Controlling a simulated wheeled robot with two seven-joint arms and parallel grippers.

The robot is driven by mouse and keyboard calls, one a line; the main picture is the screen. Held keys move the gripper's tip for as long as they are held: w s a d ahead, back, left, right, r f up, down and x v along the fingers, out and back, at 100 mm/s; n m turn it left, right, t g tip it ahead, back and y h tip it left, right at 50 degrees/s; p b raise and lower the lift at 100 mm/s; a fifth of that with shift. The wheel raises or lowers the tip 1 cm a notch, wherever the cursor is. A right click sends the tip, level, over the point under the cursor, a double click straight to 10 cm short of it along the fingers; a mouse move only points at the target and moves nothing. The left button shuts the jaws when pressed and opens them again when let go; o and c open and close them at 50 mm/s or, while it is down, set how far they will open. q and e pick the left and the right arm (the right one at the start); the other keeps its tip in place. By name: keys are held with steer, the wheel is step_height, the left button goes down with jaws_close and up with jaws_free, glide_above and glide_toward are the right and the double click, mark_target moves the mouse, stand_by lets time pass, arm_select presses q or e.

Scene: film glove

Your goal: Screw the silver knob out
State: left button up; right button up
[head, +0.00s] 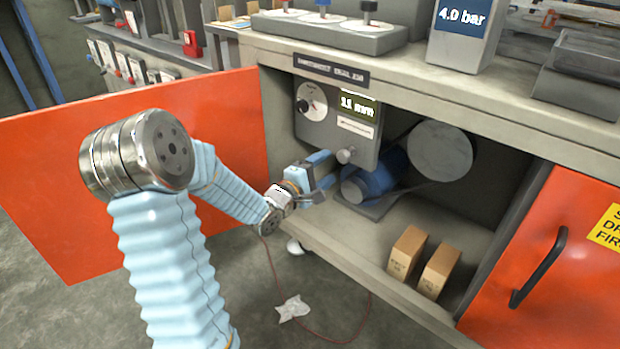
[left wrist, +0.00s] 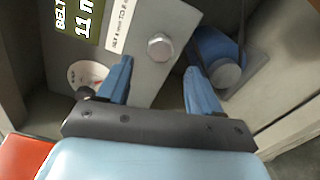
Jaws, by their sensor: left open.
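The silver knob (head: 346,155) sticks out at the lower edge of a grey control panel (head: 320,125) inside the open cabinet. In the left wrist view the knob (left wrist: 160,47) shows its hexagonal-looking face on the panel (left wrist: 150,82), just beyond the fingertips. My left gripper (head: 327,170) is open and empty, with blue fingers, just in front of and slightly below the knob. In the left wrist view my left gripper (left wrist: 158,68) has one finger on each side of the knob's line, and I see no contact. My right gripper is not in view.
The panel carries a dial (head: 311,98) and a lit millimetre display (head: 358,104). A blue motor (head: 378,178) and a large pulley disc (head: 440,152) sit right of the knob. Two cardboard boxes (head: 407,254) stand on the cabinet floor. An orange door (head: 60,180) stands open at left.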

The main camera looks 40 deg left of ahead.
arm_select(q)
steer(key=s, duration=0.6)
steer(key=shift+a, duration=0.25)
steer(key=shift+s, duration=0.1)
steer(key=d+f+m+g+h+p, duration=0.1)
steer(key=d+f+m+g+p, duration=0.15)
steer(key=d+f, duration=0.45)
steer(key=d+f+m+g+p, duration=0.1)
steer(key=d+f+m+g, duration=0.35)
steer(key=f, duration=0.55)
steer(key=s+d+f+m+g+h+p, duration=0.1)
steer(key=s+d+f+m+g, duration=0.4)
steer(key=s+d, duration=0.3)
steer(key=s+d+f+m+g+p, duration=0.2)
steer(key=s+d+f+m+g, duration=0.3)
steer(key=s+d+f, duration=0.3)
steer(key=shift+s+m+h, duration=0.3)
steer(key=shift+m+h, duration=0.1)
steer(key=shift+m, duration=0.1)
